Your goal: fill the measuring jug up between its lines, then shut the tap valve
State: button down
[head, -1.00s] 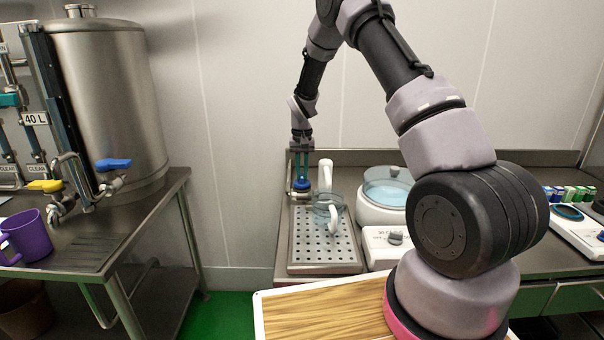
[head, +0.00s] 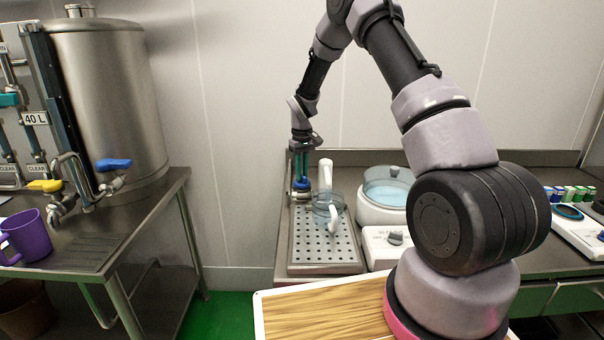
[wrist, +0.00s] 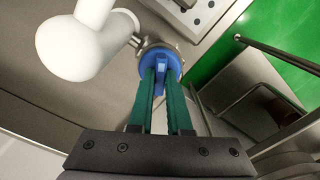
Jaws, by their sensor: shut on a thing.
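My gripper (head: 301,183) is at the back left of the perforated drip tray (head: 322,245), with its fingers pointing down. In the wrist view its green fingers (wrist: 160,85) are shut on the blue tap valve handle (wrist: 161,62). The white tap spout (head: 326,174) rises just right of the gripper, and it also fills the upper left of the wrist view (wrist: 80,40). The clear measuring jug (head: 323,212) stands on the tray under the spout, its pale handle (head: 335,221) toward the front right. The jug's lines and liquid level are too small to make out.
A white round tub with a clear lid (head: 386,190) stands right of the tray. A steel tank (head: 105,105) with blue and yellow valve levers and a purple mug (head: 32,236) are on the left table. A wooden board (head: 325,310) lies in front.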

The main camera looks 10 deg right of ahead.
jog(key=shift+n, duration=1.7)
jog(key=c, duration=0.9)
grip_release()
jog(key=shift+o, duration=0.2)
notch_tip(320, 180, up, 11)
